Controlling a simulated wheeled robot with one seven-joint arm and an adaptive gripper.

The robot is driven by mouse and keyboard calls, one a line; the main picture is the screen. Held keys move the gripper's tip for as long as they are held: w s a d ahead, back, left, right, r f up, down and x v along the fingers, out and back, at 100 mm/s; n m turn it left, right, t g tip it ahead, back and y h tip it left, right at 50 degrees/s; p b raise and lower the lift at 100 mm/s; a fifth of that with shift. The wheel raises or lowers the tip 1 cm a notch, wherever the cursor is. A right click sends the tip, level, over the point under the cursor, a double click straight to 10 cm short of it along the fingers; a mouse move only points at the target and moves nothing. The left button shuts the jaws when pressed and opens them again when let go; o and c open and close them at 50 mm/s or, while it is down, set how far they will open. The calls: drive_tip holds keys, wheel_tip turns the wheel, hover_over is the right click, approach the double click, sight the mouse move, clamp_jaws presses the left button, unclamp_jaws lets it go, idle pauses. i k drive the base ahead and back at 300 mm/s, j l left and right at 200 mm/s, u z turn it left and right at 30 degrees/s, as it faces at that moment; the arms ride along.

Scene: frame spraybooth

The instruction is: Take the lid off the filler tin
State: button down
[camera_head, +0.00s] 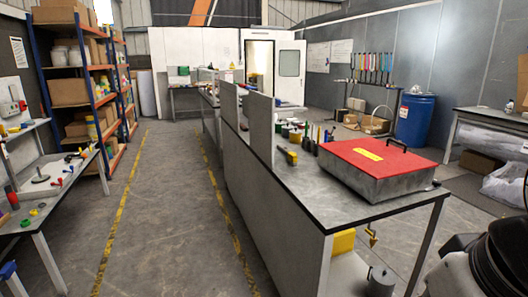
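No tin that I can name for sure as the filler tin shows in this view. Several small tins and bottles (295,135) stand in a row along the far left part of the near workbench, too small to read. A grey metal box with a closed red lid (382,157) sits on the near end of the bench; the lid has a black handle and a yellow label. A grey can (380,281) stands below the bench. Black and white parts at the lower right look like my own arm. My gripper is not visible.
The workbench (345,203) runs away from me, with upright grey panels (261,128) on its left edge. An open floor lane (170,200) with yellow lines lies left of it. A side table (60,185) and shelves stand at left. A blue drum (414,122) stands behind.

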sight(295, 139)
drive_tip(key=u, duration=0.3)
drive_tip(key=i+j+u, duration=0.1)
drive_tip(key=i+u, duration=0.45)
drive_tip(key=i, duration=1.4)
drive_tip(key=i+j, duration=0.1)
drive_tip(key=i, duration=0.95)
drive_tip(key=i+z, duration=0.1)
drive_tip(key=i, duration=1)
drive_tip(key=i+j, duration=0.15)
drive_tip(key=i, duration=0.9)
drive_tip(key=i+j, duration=0.1)
drive_tip(key=i, duration=1)
drive_tip(key=i+z, duration=0.15)
drive_tip(key=z, duration=2.95)
